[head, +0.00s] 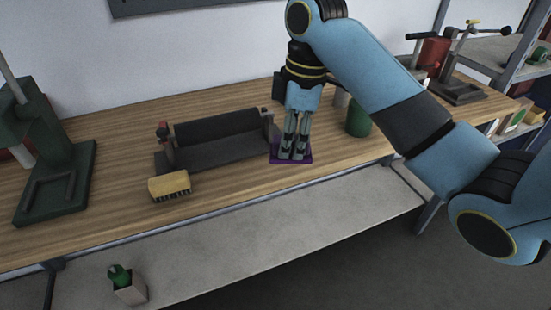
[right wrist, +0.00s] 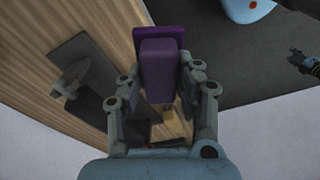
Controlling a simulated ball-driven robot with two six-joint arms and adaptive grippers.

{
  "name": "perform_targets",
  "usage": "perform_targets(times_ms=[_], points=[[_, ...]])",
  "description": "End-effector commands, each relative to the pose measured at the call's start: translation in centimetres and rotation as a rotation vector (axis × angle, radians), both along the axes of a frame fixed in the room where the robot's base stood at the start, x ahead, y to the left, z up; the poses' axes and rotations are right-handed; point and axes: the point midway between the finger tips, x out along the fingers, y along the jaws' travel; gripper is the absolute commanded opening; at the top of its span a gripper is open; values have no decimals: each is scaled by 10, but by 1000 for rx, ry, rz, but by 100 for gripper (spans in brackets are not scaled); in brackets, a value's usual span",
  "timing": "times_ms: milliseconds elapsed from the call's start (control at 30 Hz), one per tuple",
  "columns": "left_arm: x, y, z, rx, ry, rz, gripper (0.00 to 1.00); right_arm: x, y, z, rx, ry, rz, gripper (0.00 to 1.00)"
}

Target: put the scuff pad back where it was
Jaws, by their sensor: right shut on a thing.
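My right gripper (head: 291,155) points down at the front edge of the wooden bench, right of the dark vice-like fixture. In the right wrist view it is shut on a purple block (right wrist: 158,68), which I take for the scuff pad. A darker purple flat square (right wrist: 150,34) lies just beyond the block; it also shows under the fingertips in the head view (head: 305,159). I cannot tell whether the block touches the square. A dark gripper, likely my left one (right wrist: 297,57), shows small at the right of the wrist view; its jaws are unclear.
The dark fixture (head: 220,140) stands left of the gripper, with a yellow brush (head: 170,186) at its front left. A green cylinder (head: 358,122) stands to the right. A green press (head: 60,185) is at far left. A grey lower shelf (head: 250,244) runs below the bench front.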

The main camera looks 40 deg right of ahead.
Motion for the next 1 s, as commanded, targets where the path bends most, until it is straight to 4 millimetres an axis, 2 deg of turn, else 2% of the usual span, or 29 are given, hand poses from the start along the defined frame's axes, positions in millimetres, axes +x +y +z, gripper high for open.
perform_targets(times_ms=[100,300,433,700,1000], points=[[-9,-1,0,-1,13,1,40,31,-4,-15,2,0,-2,7],[-22,-6,-3,-6,32,4,40,62,-9,-34,0,-2,-1,7],[-21,-8,-3,-8,32,5,40,67,-9,-42,-1,-1,-1,7],[-17,-8,-1,-10,25,4,40,67,-9,-77,-1,-1,-1,7],[-14,-7,-1,-9,20,4,40,67,-10,-79,-1,-2,0,7]])
